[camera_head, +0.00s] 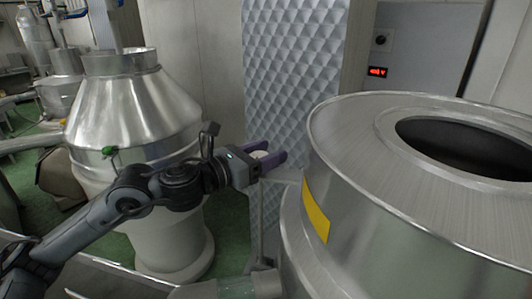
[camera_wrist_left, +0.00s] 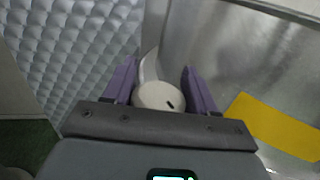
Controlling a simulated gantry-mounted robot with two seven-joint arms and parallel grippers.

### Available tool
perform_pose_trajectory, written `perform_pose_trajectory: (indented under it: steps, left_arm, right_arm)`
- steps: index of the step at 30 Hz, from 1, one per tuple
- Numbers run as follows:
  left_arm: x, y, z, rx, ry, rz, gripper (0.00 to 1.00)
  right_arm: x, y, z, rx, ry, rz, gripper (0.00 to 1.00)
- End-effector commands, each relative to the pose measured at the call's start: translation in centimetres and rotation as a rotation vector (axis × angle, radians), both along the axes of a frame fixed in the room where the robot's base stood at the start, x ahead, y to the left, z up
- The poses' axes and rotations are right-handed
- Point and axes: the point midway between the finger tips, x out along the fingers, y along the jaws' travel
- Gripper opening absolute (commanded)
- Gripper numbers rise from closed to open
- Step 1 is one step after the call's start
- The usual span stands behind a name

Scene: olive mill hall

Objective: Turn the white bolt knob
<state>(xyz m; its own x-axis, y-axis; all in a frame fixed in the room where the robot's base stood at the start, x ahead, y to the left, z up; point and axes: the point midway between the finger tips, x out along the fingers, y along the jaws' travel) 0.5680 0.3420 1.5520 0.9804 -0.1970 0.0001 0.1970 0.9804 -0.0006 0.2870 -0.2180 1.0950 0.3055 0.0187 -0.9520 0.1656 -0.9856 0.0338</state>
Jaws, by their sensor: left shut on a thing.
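The white bolt knob (camera_wrist_left: 157,96) sits between the two purple fingers of my left gripper (camera_wrist_left: 159,68) in the left wrist view. It is round with a small dark slot on its face, and a pale curved piece rises behind it. In the head view my left gripper (camera_head: 277,160) is near the picture's middle, beside the large steel vessel. It is shut on the knob (camera_head: 260,154), of which only a small white part shows between the fingers. What the knob is mounted on is mostly hidden. My right gripper is not in view.
A large steel vessel (camera_head: 350,150) with a round opening and a yellow label (camera_head: 316,210) stands close on the right. A quilted metal panel (camera_head: 290,80) is behind the gripper. Another steel vessel (camera_head: 135,105) stands at the left, behind my left arm. Green floor shows between.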

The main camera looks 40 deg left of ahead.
Motion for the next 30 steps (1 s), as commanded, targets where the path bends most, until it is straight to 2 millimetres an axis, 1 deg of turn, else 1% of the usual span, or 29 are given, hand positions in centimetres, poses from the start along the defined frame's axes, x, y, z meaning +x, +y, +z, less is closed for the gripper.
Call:
perform_pose_trajectory:
  steps: [5,11,19,30]
  left_arm:
    - [0.0,0.0,0.1,0.000,-0.001,0.040,0.26]
    - [0.0,0.1,0.2,0.000,-0.002,0.150,0.26]
    - [0.0,0.4,0.2,-0.004,-0.003,0.384,0.26]
    - [-0.1,1.0,-0.1,0.000,-0.001,0.729,0.26]
  right_arm:
    - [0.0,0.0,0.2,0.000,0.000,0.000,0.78]
    - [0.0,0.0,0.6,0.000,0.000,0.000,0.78]
    - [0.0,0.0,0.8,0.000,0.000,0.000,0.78]
    - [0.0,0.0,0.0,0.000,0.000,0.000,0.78]
